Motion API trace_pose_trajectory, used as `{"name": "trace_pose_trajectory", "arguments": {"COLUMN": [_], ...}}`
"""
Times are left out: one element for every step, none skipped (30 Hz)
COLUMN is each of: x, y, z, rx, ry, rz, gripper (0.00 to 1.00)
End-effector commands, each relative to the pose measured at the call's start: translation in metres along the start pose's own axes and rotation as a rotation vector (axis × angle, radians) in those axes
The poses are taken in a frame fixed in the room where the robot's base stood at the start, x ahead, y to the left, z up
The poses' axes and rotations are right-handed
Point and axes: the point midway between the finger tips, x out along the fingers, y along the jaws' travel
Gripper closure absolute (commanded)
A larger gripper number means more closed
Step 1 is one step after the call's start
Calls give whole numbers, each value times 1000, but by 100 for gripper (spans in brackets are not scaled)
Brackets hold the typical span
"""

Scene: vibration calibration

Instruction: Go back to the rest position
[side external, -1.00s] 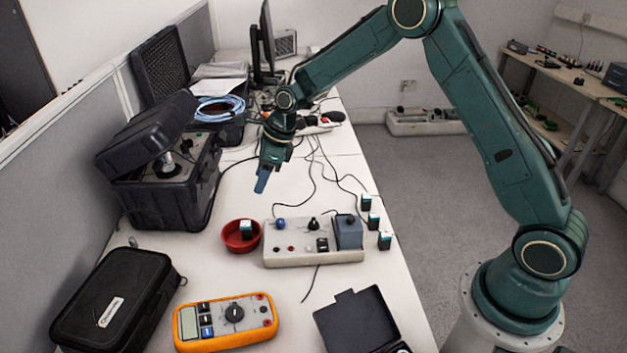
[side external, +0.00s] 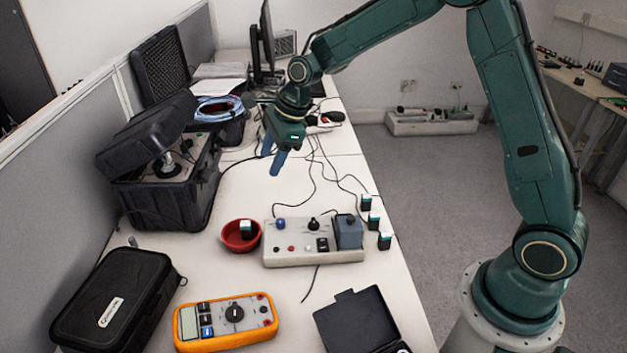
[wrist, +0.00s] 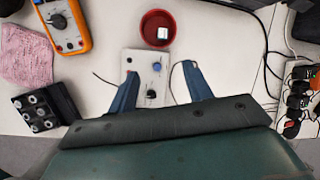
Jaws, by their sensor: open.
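My gripper (side external: 273,161) hangs above the white table (side external: 240,299), beyond the control box and clear of everything on it. Its two blue fingers are spread with nothing between them; they also show apart in the wrist view (wrist: 162,80). The grey control box (side external: 312,243) with knobs and a blue-grey block on its right end sits on the table. It also shows beneath the fingers in the wrist view (wrist: 150,68). A red bowl (side external: 232,243) left of it holds a small dark cube with a pale top (side external: 246,229).
Several small cubes (side external: 374,221) stand right of the control box. An orange multimeter (side external: 226,319), a black case (side external: 113,302) and an open black box (side external: 357,323) lie nearer the camera. A large open case (side external: 165,180) and a monitor (side external: 264,45) stand along the left and back.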

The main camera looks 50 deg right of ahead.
Motion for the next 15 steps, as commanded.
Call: {"name": "trace_pose_trajectory", "arguments": {"x": [-15, -23, -33, -40, -47, -57, -64, -70, -80, -86, -93, -101, -108, -114, -122], "y": [4, 7, 11, 14, 18, 22, 26, 29, 34, 38, 42, 47, 51, 55, 61], "z": [1, 1, 0, 0, -1, -1, -2, -3, -4, -5, -6, -8, -9, -10, -12], "rx": [-60, -98, -149, -186, -224, -276, -313, -351, -401, -438, -477, -527, -564, -601, -651], "ry": [3, 7, 12, 16, 20, 25, 30, 35, 41, 45, 50, 57, 62, 68, 75], "rz": [-12, -17, -23, -27, -32, -38, -42, -45, -51, -54, -58, -62, -65, -68, -72], "gripper": [50, 50, 50, 50, 50, 50, 50, 50, 50, 50, 50, 50, 50, 50, 50]}}
